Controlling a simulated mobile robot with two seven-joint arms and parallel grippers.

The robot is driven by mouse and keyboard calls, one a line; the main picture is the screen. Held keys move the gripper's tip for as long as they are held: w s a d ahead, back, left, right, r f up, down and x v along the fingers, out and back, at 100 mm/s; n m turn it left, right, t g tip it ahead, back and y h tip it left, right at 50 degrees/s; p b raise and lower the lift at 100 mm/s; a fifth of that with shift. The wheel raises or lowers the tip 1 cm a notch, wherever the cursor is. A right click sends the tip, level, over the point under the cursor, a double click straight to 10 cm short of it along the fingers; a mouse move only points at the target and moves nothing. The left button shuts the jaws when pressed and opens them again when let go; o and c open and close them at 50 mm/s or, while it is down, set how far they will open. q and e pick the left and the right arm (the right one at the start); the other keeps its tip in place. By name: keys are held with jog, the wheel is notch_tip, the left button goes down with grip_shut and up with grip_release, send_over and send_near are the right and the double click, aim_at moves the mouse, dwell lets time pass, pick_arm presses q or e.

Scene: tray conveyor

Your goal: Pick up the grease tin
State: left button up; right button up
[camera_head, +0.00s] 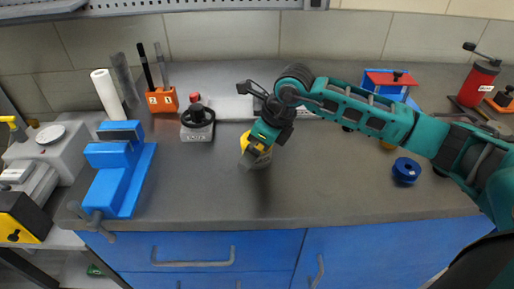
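A small round tin with a yellow top and a pale side (264,160), which looks like the grease tin, stands on the grey worktop near the middle. My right gripper (258,150) comes in from the right and is over the tin, with a dark finger in front of its left part. The gripper hides much of the tin. I cannot tell whether the fingers are closed on it or only around it. My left gripper is not in view.
A blue vise (118,170) stands on the left of the worktop (330,190). A grey device with a black knob (197,122) and an orange holder (162,99) stand behind, left of the tin. A blue ring (406,170) lies at right. The worktop in front of the tin is clear.

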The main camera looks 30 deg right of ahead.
jog(key=shift+c, duration=0.3)
jog(key=c, duration=1)
jog(key=shift+r, duration=0.1)
jog(key=shift+c, duration=0.6)
jog(key=shift+r, duration=0.1)
